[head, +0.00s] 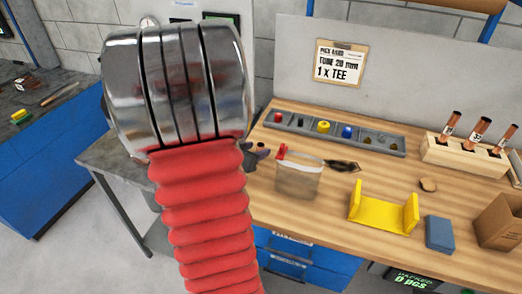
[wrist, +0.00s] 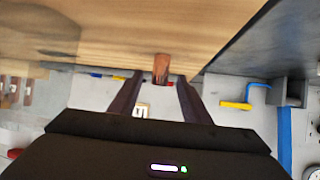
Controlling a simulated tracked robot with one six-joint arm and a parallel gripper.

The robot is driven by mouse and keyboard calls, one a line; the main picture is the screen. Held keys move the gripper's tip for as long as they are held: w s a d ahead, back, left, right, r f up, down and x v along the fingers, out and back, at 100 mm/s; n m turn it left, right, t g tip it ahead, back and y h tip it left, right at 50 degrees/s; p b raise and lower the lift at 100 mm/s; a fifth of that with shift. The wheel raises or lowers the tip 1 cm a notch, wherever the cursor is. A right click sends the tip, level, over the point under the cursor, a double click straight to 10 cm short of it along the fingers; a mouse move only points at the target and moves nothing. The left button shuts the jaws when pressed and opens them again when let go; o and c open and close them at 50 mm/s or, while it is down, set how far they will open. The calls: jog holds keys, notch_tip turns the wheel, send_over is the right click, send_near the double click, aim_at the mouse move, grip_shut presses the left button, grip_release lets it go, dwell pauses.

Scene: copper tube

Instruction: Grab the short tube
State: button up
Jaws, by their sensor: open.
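In the wrist view my gripper (wrist: 160,77) is open, with its two dark fingers apart. A short copper-coloured tube (wrist: 161,66) shows between the fingertips, at the edge of a wooden surface (wrist: 100,35). I cannot tell how far it is from the fingers, and neither finger visibly closes on it. In the head view three copper tubes stand upright in a wooden rack (head: 464,158) at the right of the bench; which is shortest is unclear.
The workbench (head: 330,225) holds a grey parts tray (head: 377,139), a clear bin (head: 297,180), a yellow bracket (head: 383,216), a blue block (head: 440,234) and a cardboard box (head: 498,222). A pick card (head: 339,61) hangs behind. Bare wood lies around the bracket.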

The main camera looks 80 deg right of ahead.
aim_at(258, 148)
jog(key=shift+x, duration=1.85)
grip_shut()
jog(key=shift+r, duration=0.1)
notch_tip(258, 148, up, 10)
jog(key=shift+f, duration=0.1)
dwell(0.5)
